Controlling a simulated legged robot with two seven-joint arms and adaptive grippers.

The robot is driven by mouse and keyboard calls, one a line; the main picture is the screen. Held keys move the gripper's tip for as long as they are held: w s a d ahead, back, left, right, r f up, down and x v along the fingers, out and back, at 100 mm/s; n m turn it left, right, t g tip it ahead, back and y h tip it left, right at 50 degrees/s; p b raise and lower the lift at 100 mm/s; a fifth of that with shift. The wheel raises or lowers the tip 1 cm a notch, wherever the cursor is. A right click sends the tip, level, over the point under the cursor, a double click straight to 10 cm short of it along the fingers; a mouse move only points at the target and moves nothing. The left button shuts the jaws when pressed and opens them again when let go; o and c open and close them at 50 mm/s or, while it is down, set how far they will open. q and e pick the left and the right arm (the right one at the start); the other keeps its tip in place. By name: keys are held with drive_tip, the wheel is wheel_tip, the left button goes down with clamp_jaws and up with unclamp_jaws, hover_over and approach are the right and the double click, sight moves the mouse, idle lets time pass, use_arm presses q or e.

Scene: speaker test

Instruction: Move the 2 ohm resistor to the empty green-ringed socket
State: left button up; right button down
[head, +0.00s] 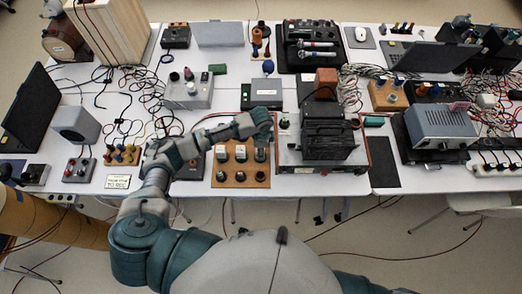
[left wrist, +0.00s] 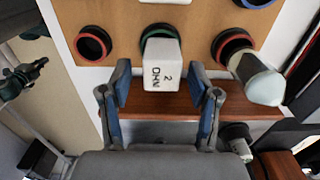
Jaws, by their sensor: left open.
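In the left wrist view the white 2 ohm resistor (left wrist: 162,72), marked "2 OHM", stands at a green-ringed socket (left wrist: 160,33) on the wooden board (left wrist: 125,14). My left gripper (left wrist: 160,82) is open, with its blue-padded fingers on either side of the resistor and gaps visible. A red-ringed socket (left wrist: 93,44) to the left looks empty. Ring colours there are too small to tell. My right gripper is not in view.
A pale-ended block (left wrist: 262,85) leans at a red-ringed socket (left wrist: 232,45) close to the right finger. A black device (head: 320,136) stands right of the board, and a "TO RED" sign (head: 118,182) lies left. Wires clutter the table behind.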

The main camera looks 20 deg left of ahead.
use_arm(q)
drive_tip(key=r, duration=0.5)
drive_tip(key=a+r, duration=0.1)
drive_tip(key=r, duration=0.2)
drive_tip(key=shift+r, duration=0.6)
drive_tip(key=shift+d+r, duration=0.15)
drive_tip(key=shift+d, duration=0.2)
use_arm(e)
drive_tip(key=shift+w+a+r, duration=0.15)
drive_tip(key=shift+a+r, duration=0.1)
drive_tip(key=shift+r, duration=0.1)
